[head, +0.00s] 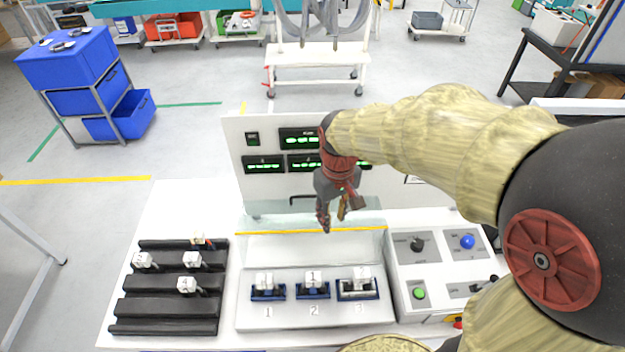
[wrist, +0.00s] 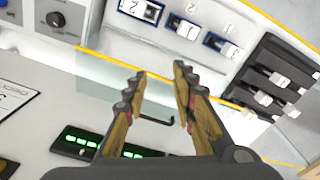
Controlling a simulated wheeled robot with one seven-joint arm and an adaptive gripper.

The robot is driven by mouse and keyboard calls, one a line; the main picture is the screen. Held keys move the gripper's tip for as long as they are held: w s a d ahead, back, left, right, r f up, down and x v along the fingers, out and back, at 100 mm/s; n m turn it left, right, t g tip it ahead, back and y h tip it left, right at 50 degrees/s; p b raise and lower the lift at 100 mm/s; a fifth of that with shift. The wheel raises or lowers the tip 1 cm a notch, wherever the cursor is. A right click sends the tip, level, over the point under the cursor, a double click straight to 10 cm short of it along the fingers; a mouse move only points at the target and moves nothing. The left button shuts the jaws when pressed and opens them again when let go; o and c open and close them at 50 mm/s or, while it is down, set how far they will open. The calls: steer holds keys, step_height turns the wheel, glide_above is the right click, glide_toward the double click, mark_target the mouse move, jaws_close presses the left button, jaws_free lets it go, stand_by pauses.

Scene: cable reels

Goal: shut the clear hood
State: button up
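The clear hood (head: 265,222) is a see-through panel at the back of the white station, in front of the display board. A yellow strip (head: 280,233) crosses it. The three numbered sockets in front of it look uncovered. In the wrist view the hood (wrist: 100,72) shows as a pale tinted sheet behind my fingers. A black bar handle (head: 301,197) is partly hidden behind my gripper; it also shows in the wrist view (wrist: 157,120) between my fingers. My gripper (head: 333,221) is open and empty, pointing down over the hood; the wrist view (wrist: 160,72) shows its fingers apart. Contact cannot be told.
White plugs sit in blue-framed sockets (head: 312,290). A black slotted rack (head: 165,311) with several plugs stands left. A control panel (head: 419,271) with a knob and coloured buttons is right. The display board (head: 237,153) rises behind the hood. My arm covers the right side.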

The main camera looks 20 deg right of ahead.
steer(key=w+f+n+p, duration=0.1)
steer(key=w+n, duration=0.2)
steer(key=w, duration=0.3)
steer(key=w+f+n+p, duration=0.1)
steer(key=w+n+p, duration=0.1)
steer(key=w+n, duration=0.2)
steer(key=w+f+n+p, duration=0.2)
steer(key=w+n, duration=0.1)
steer(key=w, duration=0.5)
steer(key=shift+d, duration=0.15)
steer(key=shift+r+n, duration=0.1)
steer(key=shift+n, duration=0.6)
steer(key=shift+w+n, duration=0.1)
steer(key=shift+n, duration=0.5)
steer(key=shift+f, duration=0.35)
steer(key=shift+w+f+p, duration=0.1)
steer(key=shift+f+p, duration=0.35)
steer(key=shift+f, duration=3.1)
steer(key=shift+c, duration=1.1)
jaws_close()
